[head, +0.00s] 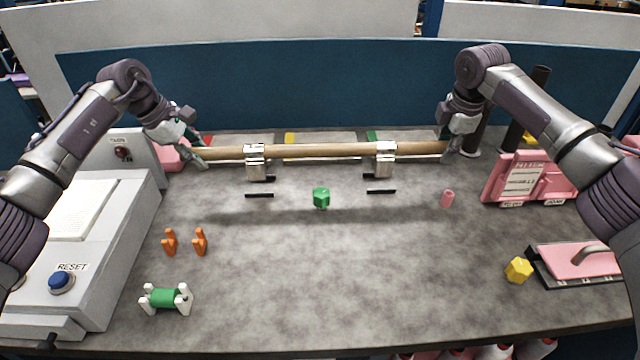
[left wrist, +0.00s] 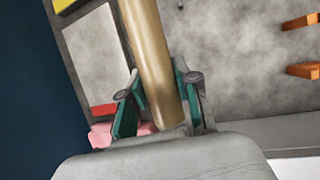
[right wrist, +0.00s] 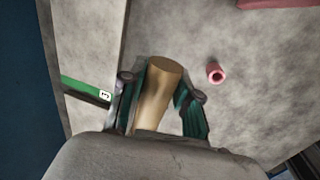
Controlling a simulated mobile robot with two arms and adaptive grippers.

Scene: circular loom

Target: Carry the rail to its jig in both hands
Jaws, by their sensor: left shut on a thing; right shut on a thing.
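The rail (head: 320,150), a long tan wooden bar, lies level across the back of the table in the head view. My left gripper (head: 201,156) is shut on its left end; the left wrist view shows the bar (left wrist: 150,60) between the green-padded fingers. My right gripper (head: 449,150) is shut on its right end, which shows between the fingers in the right wrist view (right wrist: 155,95). Two silver brackets, left (head: 256,170) and right (head: 385,168), apparently the jig, overlap the rail's line. Whether the rail touches them I cannot tell.
A green block (head: 321,198) and a pink cylinder (head: 447,198) stand in front of the rail. Black strips (head: 259,195) lie near the brackets. The middle front is clear.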

